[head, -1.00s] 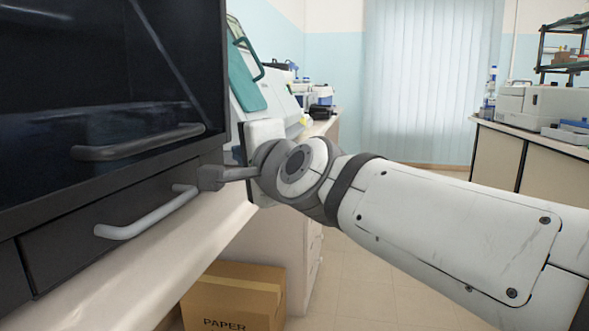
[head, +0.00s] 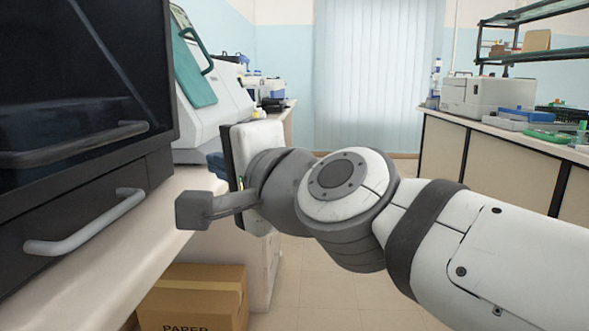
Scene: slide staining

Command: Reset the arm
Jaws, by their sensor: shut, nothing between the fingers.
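My arm reaches in from the right in the head view. My gripper (head: 193,210) shows as a dark grey block on a short bar, side-on, at the arm's left end. It is shut and empty. It hangs in the air right of the black cabinet (head: 160,165), apart from the pale drawer handle (head: 85,226). The drawer under the dark glass front looks closed. The wrist hides part of the counter and floor behind it.
A pale counter (head: 150,225) runs under the cabinet. A cardboard box marked PAPER (head: 195,297) stands on the floor below. A white instrument (head: 215,115) stands behind the gripper. A bench with lab equipment (head: 475,97) stands at the right; floor shows between.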

